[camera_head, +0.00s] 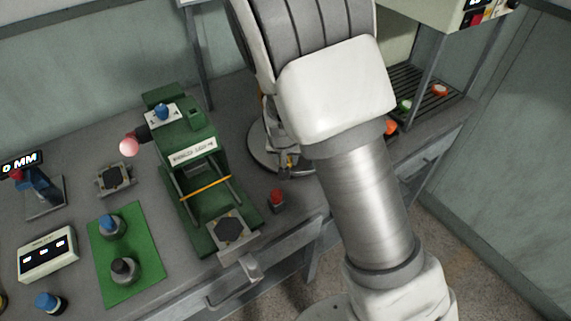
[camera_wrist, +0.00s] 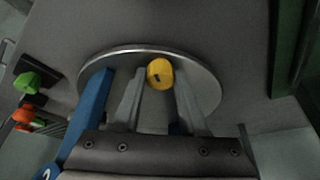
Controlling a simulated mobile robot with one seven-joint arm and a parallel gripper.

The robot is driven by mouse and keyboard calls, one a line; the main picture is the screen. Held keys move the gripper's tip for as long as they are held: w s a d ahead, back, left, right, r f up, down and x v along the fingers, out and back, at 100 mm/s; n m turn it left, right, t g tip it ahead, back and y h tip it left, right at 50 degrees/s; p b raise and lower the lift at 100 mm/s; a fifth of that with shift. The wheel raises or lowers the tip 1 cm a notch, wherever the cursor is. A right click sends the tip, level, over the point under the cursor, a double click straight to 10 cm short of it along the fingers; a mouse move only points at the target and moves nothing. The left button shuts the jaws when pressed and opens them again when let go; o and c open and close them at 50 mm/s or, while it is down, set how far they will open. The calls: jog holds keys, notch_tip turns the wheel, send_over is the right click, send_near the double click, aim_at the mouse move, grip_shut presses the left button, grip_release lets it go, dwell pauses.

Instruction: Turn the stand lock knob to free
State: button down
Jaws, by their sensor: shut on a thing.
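The stand lock knob (camera_wrist: 159,73) is a small yellow round knob with a dark mark on its face, in the upper middle of the wrist view. It is seen over the round metal base of the stand (camera_wrist: 213,88). My gripper (camera_wrist: 158,82) has its two grey fingers on either side of the knob, shut on it. A blue part of the stand (camera_wrist: 88,115) runs beside the left finger. In the head view, the stand's round base (camera_head: 261,163) shows partly behind my arm, which hides most of the stand. I cannot make out the knob clearly there.
A green press (camera_head: 195,150) stands left of the stand, with a red-topped piece (camera_head: 277,198) near its front. A green mat (camera_head: 127,255) with two knobbed weights lies further left. Green and orange knobs (camera_wrist: 27,82) sit left in the wrist view.

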jog(key=shift+d+n+y+b, duration=0.1)
jog(key=shift+n+y+b, duration=0.5)
jog(key=shift+n+b, duration=0.9)
jog(key=shift+c, duration=2.2)
grip_release()
jog(key=p+v, duration=0.3)
jog(key=v, duration=1.4)
jog(key=shift+r, duration=0.25)
jog(key=shift+d, duration=0.1)
